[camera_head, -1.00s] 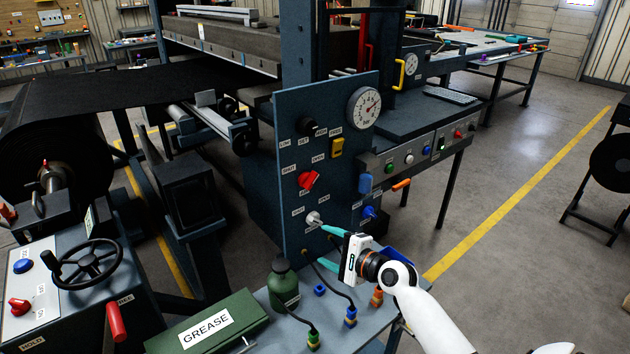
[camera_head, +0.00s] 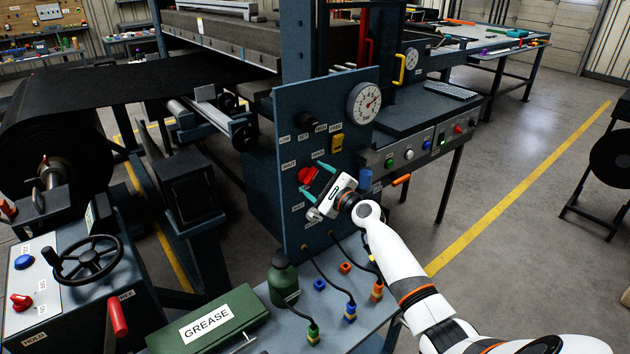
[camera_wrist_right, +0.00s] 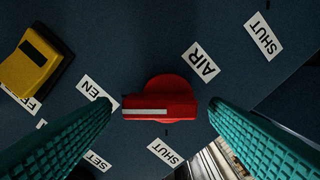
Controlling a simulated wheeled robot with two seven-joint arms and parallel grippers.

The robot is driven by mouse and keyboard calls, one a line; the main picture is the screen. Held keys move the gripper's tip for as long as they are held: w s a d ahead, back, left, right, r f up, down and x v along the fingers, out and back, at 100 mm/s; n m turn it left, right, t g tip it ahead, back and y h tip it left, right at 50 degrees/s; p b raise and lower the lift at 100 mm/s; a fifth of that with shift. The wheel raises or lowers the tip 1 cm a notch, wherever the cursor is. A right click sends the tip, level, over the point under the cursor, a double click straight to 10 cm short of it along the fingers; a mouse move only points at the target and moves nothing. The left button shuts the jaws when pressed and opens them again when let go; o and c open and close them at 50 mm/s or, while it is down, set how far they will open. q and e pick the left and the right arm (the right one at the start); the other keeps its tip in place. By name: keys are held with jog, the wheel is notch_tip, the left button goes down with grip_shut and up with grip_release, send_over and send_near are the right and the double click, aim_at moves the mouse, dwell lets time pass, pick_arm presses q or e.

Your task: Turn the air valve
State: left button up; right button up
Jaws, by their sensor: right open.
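The air valve is a red knob (camera_head: 304,174) on the blue upright panel (camera_head: 290,125). In the right wrist view the red knob (camera_wrist_right: 160,108) lies in the middle, its bar level and its white line at the bar's left part, toward a partly hidden label ending in "EN". An AIR label (camera_wrist_right: 201,63) and a SHUT label (camera_wrist_right: 164,152) are beside it. My right gripper (camera_head: 304,179) is open at the panel. Its teal fingers stand on either side of the knob with visible gaps. My left gripper is not in view.
A yellow switch (camera_head: 337,143) and a gauge (camera_head: 364,103) are above the knob. A silver knob (camera_head: 314,215) is just below my gripper. A green bottle (camera_head: 283,279), cables with coloured plugs and a GREASE box (camera_head: 210,322) are on the bench below. Open floor lies right.

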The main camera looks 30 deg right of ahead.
jog(key=shift+w, duration=0.3)
jog(key=c, duration=1)
